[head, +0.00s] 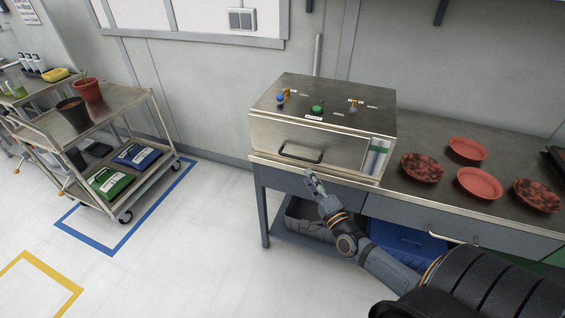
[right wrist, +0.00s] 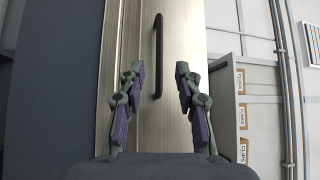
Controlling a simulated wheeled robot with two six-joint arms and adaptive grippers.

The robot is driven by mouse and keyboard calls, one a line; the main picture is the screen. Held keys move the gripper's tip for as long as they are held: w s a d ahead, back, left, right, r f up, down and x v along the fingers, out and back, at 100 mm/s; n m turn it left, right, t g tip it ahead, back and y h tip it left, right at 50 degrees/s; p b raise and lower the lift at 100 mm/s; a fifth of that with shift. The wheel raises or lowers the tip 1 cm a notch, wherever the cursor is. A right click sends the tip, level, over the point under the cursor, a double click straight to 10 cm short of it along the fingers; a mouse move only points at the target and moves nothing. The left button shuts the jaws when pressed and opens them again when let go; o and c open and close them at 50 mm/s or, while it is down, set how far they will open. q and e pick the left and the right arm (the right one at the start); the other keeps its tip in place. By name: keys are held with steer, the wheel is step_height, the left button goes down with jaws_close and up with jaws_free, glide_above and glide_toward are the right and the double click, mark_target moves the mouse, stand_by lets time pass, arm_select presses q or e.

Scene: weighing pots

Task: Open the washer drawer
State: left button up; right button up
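The washer (head: 322,118) is a metal box with colored knobs on top, standing on the left end of the steel bench. Its drawer front (head: 290,140) looks flush and closed, with a black bar handle (head: 300,154). My right gripper (head: 312,178) is just below and in front of the handle. In the right wrist view the right gripper (right wrist: 158,68) is open, its purple-padded fingers apart, with the black handle (right wrist: 158,55) lying lengthwise between and beyond the fingertips. The fingers do not appear to touch the handle. My left gripper is not in view.
Several red saucers, two plain (head: 480,182) and two dark-speckled (head: 421,167), lie on the bench (head: 400,200) to the right. A cart (head: 110,107) with pots (head: 88,90) stands at left. Grey and blue bins (head: 408,237) sit under the bench. The floor between is clear.

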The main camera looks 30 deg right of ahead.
mark_target(296, 158)
steer(key=w, duration=0.3)
steer(key=w+b, duration=0.1)
steer(key=w, duration=0.2)
steer(key=w+r, duration=0.1)
steer(key=w, duration=0.3)
steer(key=shift+d+r+b, duration=0.1)
steer(key=shift+d+b, duration=0.2)
steer(key=shift+d, duration=0.1)
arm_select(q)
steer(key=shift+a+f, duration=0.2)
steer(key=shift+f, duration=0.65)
arm_select(e)
steer(key=shift+w, duration=0.1)
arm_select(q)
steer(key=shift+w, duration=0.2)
arm_select(e)
jaws_close()
